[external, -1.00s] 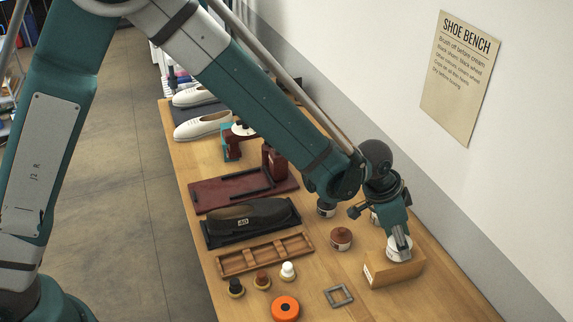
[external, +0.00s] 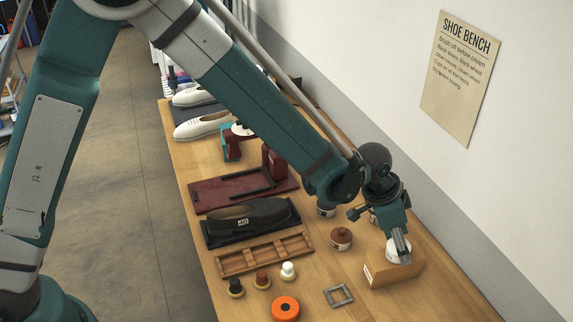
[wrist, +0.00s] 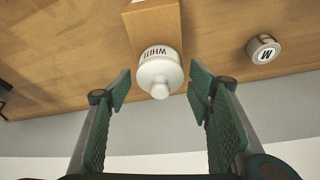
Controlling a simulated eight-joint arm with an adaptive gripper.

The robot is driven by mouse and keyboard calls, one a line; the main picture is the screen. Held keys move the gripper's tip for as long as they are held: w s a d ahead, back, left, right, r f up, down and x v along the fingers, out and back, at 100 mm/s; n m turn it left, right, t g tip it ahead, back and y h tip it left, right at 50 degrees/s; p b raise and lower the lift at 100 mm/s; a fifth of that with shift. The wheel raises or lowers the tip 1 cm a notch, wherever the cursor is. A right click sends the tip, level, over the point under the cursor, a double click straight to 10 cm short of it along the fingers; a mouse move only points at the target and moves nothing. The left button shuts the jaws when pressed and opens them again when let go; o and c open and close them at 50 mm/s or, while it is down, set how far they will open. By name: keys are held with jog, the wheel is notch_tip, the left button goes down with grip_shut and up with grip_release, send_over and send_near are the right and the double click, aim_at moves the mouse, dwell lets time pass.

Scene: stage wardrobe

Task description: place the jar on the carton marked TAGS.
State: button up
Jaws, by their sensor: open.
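The white jar (external: 392,255), with a knobbed lid and a label reading WHITE, stands on the brown carton (external: 378,275). In the wrist view, the jar (wrist: 158,70) sits near the end of the carton (wrist: 152,24) closest to my gripper. My gripper (wrist: 159,88) is open, with one finger on each side of the jar and a visible gap on both sides. In the external view, my gripper (external: 401,248) is low at the jar and partly covers it. The carton's marking is too small to read.
A brown-lidded jar (external: 341,238) stands left of the carton, and a grey square frame (external: 339,295) lies before it. A round tin marked M (wrist: 264,48) shows in the wrist view. A wooden tray (external: 265,255) and an orange roll (external: 285,308) are further left. The wall runs along the right.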

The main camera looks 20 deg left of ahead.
jog(key=shift+r, duration=0.1)
jog(key=v, duration=1.2)
dwell(0.4)
dwell(0.6)
